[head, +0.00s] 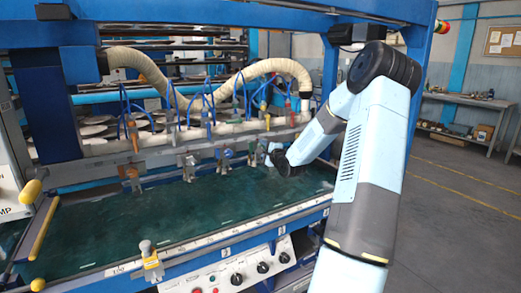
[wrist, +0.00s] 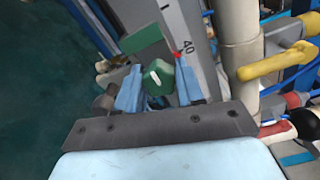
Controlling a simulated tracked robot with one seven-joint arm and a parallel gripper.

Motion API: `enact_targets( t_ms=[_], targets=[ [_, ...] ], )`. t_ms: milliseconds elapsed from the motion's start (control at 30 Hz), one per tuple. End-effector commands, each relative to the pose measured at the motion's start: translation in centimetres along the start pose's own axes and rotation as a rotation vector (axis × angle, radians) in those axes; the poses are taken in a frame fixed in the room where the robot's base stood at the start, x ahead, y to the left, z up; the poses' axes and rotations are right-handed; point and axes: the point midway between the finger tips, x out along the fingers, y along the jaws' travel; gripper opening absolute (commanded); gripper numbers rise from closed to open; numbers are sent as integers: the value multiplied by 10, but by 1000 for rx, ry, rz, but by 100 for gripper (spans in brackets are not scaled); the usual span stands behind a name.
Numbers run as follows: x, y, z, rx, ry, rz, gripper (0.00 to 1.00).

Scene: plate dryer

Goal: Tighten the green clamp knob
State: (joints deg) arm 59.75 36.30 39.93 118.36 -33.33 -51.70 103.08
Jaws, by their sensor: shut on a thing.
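The green clamp knob (wrist: 158,78) shows in the middle of the wrist view, with a white mark on its face. My gripper (wrist: 159,86) has one blue finger on each side of the knob and is shut on it. A separate green block (wrist: 141,40) lies just beyond the knob, beside a grey ruled bar (wrist: 185,35) marked 40. In the head view my gripper (head: 270,150) reaches to the row of clamps at the back of the green bed; the knob cannot be made out there.
The dark green bed (head: 190,215) lies open in front of the clamps. Cream hoses (head: 140,65) arch above the rail. In the wrist view, a yellow lever (wrist: 275,65) and a pale pipe (wrist: 241,40) stand close on the right. Control dials (head: 262,267) line the front panel.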

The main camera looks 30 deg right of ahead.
Motion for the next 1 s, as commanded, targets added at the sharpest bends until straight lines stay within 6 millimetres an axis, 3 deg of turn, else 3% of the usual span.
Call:
enact_targets(
  t_ms=[333,367,600,1000],
  targets=[
    [-3,6,-3,8,7,12,7],
    [-3,6,-3,8,7,12,38],
    [-2,4,-2,5,5,8,61],
    [-10,2,-2,3,3,4,63]
  ],
)
